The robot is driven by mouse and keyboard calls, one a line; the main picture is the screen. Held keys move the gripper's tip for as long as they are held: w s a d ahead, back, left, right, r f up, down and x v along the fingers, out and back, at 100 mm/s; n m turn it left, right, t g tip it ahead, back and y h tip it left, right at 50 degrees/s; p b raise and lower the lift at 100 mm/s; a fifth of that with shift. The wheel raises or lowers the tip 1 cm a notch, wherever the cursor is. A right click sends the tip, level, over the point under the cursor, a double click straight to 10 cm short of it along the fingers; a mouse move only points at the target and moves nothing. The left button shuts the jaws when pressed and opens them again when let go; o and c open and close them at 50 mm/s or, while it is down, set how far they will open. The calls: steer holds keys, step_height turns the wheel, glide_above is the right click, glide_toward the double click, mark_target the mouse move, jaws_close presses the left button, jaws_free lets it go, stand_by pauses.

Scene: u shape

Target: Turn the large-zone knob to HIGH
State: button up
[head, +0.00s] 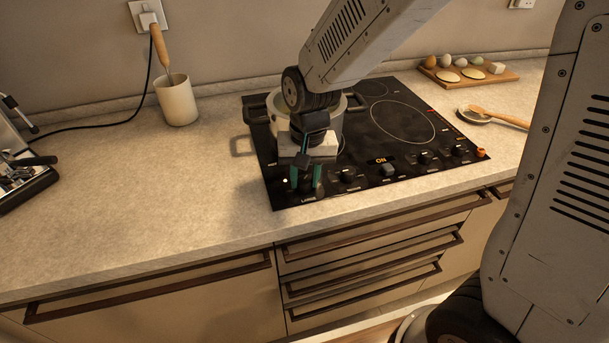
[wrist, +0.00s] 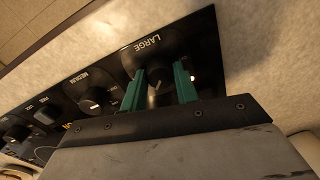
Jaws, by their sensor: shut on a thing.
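The large-zone knob (wrist: 158,72) is black and round with a "LARGE" label beside it on the black cooktop (head: 282,196). In the wrist view it sits between the two green fingers of my gripper (wrist: 165,88), which is shut on it. In the head view my gripper (head: 306,180) reaches down to the near left corner of the cooktop, and its fingers mostly hide the knob. The knob's pointer setting cannot be read clearly. A small lit spot (head: 285,181) shows left of the fingers.
A pot (head: 338,122) stands on the cooktop behind my gripper. The medium knob (head: 347,176) and further controls run to the right, with a lit "ON" display (head: 381,160). A utensil crock (head: 177,102) stands at the left.

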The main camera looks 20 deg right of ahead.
mark_target(306, 180)
steer(key=m, duration=0.4)
steer(key=shift+m, duration=2.6)
steer(key=o, duration=1)
steer(key=shift+r, duration=0.1)
steer(key=r, duration=0.7)
steer(key=shift+s+d+r, duration=0.15)
steer(key=shift+s+r, duration=0.05)
steer(key=shift+r, duration=0.1)
